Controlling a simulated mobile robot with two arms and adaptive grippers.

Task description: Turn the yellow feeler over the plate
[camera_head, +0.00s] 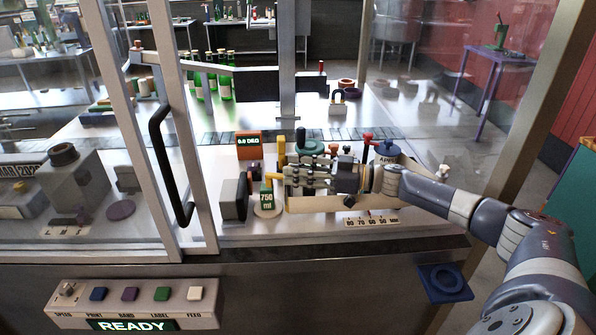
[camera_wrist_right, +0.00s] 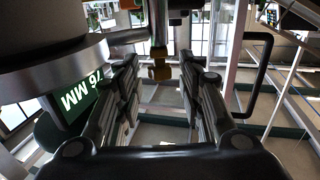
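A yellow upright post (camera_head: 281,151) stands just left of my right gripper in the head view, with a short yellow piece (camera_head: 273,177) lower down near the fingertips. I take these for the feeler; how they join is hidden. A pale round plate (camera_head: 268,210) lies below, beside the "750 ml" sign. My right gripper (camera_head: 288,180) points left, close to the yellow parts. In the right wrist view its fingers (camera_wrist_right: 159,62) are apart, with a yellow-brass piece (camera_wrist_right: 160,70) ahead between them and no visible contact. My left gripper is out of view.
An orange "0.0 DEG" display (camera_head: 249,146) stands behind the plate, and a dark grey block (camera_head: 235,198) to its left. A scale strip (camera_head: 371,220) lies in front. The open door's black handle (camera_head: 166,165) is farther left. Green bottles (camera_head: 225,80) stand behind.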

